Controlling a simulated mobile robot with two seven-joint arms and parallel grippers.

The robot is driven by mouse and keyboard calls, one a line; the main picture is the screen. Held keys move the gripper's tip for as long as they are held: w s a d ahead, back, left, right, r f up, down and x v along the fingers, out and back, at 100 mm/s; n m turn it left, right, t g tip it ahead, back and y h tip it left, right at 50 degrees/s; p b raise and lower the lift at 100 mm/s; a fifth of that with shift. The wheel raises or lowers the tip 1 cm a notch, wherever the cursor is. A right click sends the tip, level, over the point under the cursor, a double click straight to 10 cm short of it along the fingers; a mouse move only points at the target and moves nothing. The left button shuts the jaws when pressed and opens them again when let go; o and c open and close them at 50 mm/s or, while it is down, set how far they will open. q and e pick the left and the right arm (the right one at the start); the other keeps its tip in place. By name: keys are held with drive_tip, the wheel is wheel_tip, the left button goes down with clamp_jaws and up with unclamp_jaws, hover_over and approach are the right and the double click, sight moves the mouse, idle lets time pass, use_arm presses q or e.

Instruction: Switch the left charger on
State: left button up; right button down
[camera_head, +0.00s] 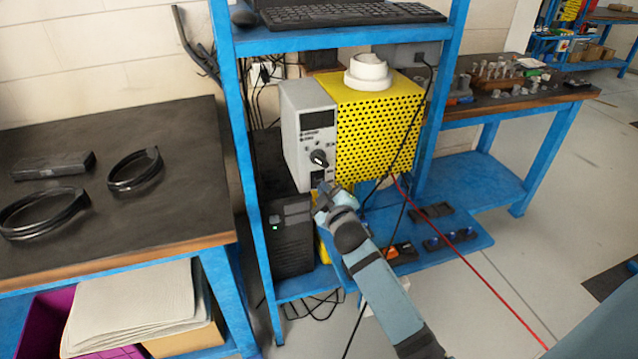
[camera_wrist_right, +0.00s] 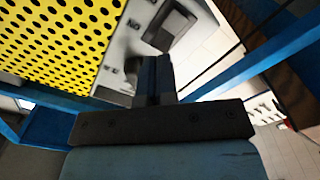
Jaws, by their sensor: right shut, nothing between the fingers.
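The charger has a grey front panel (camera_head: 303,113) with a dark display, a black knob (camera_head: 319,158) and a dark switch (camera_head: 317,180) low on the panel. Its yellow perforated casing (camera_head: 380,135) extends to the right. The casing also fills the upper left of the right wrist view (camera_wrist_right: 50,40), with the grey panel (camera_wrist_right: 190,62) beside it. My right gripper (camera_head: 324,192) is shut and empty, with its tips just below and in front of the switch. In the wrist view its dark fingers (camera_wrist_right: 154,72) overlap the panel. I cannot tell whether they touch it. My left gripper is not in view.
A blue rack post (camera_head: 237,150) stands left of the charger, with a keyboard shelf (camera_head: 340,38) above. A white round object (camera_head: 368,72) sits on the casing. A red cable (camera_head: 470,265) hangs to the right. A dark workbench (camera_head: 160,205) stands at left.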

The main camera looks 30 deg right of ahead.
drive_tip(key=shift+w, duration=0.25)
idle(0.4)
drive_tip(key=shift+x, duration=1.1)
drive_tip(key=shift+w+d, duration=0.1)
drive_tip(key=shift+w, duration=0.1)
idle(0.4)
drive_tip(key=p+v, duration=0.2)
drive_tip(key=v, duration=0.7)
idle(0.5)
idle(0.4)
